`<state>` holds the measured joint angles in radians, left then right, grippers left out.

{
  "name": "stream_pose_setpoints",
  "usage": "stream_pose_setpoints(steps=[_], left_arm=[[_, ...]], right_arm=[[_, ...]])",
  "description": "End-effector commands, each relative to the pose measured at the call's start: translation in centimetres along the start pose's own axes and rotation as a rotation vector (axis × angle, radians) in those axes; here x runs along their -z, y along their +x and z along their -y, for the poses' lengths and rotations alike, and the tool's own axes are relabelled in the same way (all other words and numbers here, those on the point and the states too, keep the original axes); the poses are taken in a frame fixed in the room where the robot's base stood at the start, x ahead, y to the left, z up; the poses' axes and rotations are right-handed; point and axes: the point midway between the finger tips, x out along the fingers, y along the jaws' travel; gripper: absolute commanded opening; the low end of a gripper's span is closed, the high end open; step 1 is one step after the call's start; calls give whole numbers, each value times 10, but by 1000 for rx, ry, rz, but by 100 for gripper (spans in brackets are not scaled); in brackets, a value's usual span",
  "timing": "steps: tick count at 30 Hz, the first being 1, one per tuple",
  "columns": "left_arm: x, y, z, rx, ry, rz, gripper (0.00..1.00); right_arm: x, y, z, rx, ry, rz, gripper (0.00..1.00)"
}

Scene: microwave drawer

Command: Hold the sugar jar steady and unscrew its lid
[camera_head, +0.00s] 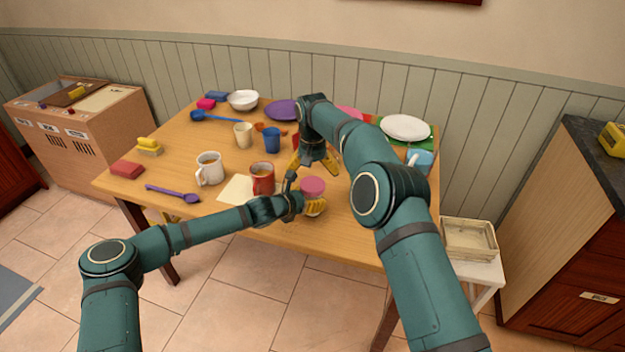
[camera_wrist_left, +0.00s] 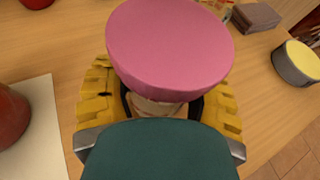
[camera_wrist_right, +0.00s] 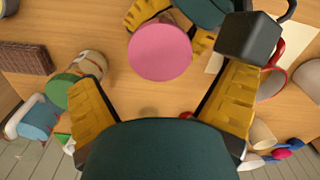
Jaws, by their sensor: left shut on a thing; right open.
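The sugar jar stands near the front edge of the table, with its round pink lid (camera_head: 313,185) on top. The lid also fills the upper middle of the left wrist view (camera_wrist_left: 168,50). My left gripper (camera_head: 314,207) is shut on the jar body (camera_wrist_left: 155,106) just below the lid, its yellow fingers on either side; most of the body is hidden. My right gripper (camera_head: 316,160) is open and empty, behind and above the jar. In the right wrist view the lid (camera_wrist_right: 160,52) lies beyond and between the spread yellow fingers (camera_wrist_right: 165,105), apart from them.
A red mug (camera_head: 262,180) and a sheet of paper (camera_head: 236,190) lie left of the jar. A white mug (camera_head: 209,168) stands farther left. Plates, cups and a white bowl (camera_head: 243,99) fill the back. The front table edge is close to the jar.

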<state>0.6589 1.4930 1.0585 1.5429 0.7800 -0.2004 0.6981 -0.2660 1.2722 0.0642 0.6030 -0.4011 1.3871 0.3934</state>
Motion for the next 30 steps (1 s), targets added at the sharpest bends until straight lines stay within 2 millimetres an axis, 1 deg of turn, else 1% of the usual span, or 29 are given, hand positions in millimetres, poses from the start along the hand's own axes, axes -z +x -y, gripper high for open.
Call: stream_pose_setpoints(steps=[5, 8, 11, 24, 30], left_arm=[[-1, 0, 0, 0, 0, 1, 0], [-1, 0, 0, 0, 0, 1, 0], [-1, 0, 0, 0, 0, 1, 0], [-1, 0, 0, 0, 0, 1, 0], [-1, 0, 0, 0, 0, 1, 0]], right_arm=[[0, -3, 0, 0, 48, 1, 100], [0, -5, 0, 0, 148, 1, 100], [0, -9, 0, 0, 303, 1, 100], [0, -27, 0, -1, 1091, 0, 100], [0, -33, 0, -1, 1355, 0, 100]])
